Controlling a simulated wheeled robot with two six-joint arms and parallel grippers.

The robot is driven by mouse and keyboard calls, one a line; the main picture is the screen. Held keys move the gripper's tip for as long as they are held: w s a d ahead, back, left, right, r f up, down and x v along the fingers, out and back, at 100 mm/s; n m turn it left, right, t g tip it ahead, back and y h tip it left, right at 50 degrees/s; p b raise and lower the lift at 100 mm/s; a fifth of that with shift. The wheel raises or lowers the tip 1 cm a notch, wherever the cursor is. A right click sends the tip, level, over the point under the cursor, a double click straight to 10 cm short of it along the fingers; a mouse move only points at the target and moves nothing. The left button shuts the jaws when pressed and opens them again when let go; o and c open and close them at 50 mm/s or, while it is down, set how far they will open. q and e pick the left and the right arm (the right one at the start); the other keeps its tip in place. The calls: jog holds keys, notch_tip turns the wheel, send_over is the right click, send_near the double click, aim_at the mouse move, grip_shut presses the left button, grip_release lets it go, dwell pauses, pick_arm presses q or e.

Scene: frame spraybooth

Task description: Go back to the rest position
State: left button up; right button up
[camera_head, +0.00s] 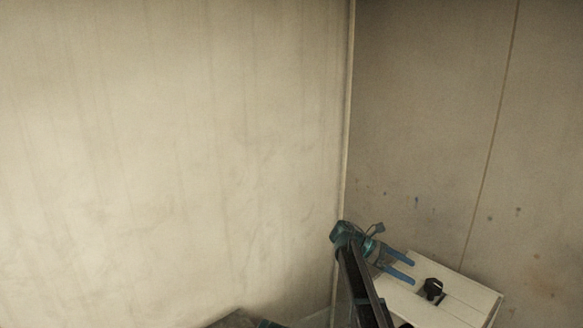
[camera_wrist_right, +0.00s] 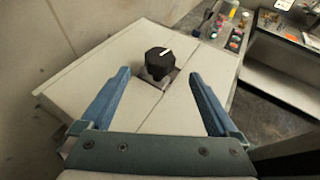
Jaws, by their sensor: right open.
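My right gripper (camera_head: 404,268) is in the lower right of the head view, with its blue fingers apart and nothing between them. It points at a black knob (camera_head: 433,288) on a pale box (camera_head: 470,292). In the right wrist view the open fingers (camera_wrist_right: 152,92) frame the black knob (camera_wrist_right: 159,62), which stands ahead of the fingertips without visible contact. The knob has a white mark on its top and sits on a small dark plate. My left gripper is not in view.
Two bare, stained walls (camera_head: 180,140) meet at a corner just left of my right gripper. In the right wrist view a shelf (camera_wrist_right: 290,75) and a surface with small jars and bottles (camera_wrist_right: 232,25) stand beyond the box (camera_wrist_right: 95,80). Dark floor (camera_wrist_right: 255,110) lies between.

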aim_at(433, 284)
jog(key=p+v, duration=0.1)
jog(key=v, duration=0.2)
jog(key=shift+w+a+r, duration=0.2)
jog(key=shift+a+r, duration=0.05)
jog(key=b+x, duration=0.2)
jog(key=x, duration=0.4)
jog(key=b+x, duration=0.3)
jog(key=x, duration=0.4)
jog(key=shift+s+d+f+b, duration=0.1)
jog(key=shift+s+f+b, duration=0.15)
jog(key=shift+f+b, duration=0.1)
jog(key=shift+s+r+n+t, duration=0.15)
jog(key=shift+s+n+t, duration=0.1)
jog(key=shift+n+t, duration=0.2)
jog(key=n+t+h, duration=0.1)
jog(key=n+t, duration=0.1)
jog(key=t, duration=0.1)
jog(key=shift+r+n, duration=0.1)
jog(key=shift+n, duration=0.25)
jog(key=shift+n+t, duration=0.9)
jog(key=shift+t, duration=0.25)
jog(key=n+t+y, duration=0.1)
jog(key=n+t, duration=0.2)
jog(key=t, duration=0.1)
jog(key=shift+w+n+t+y, duration=0.15)
jog(key=shift+n+t+y, duration=0.5)
jog(key=shift+n+t, duration=0.35)
jog(key=shift+w+n+t+y, duration=0.15)
jog(key=shift+n+t+y, duration=0.6)
jog(key=shift+n, duration=0.35)
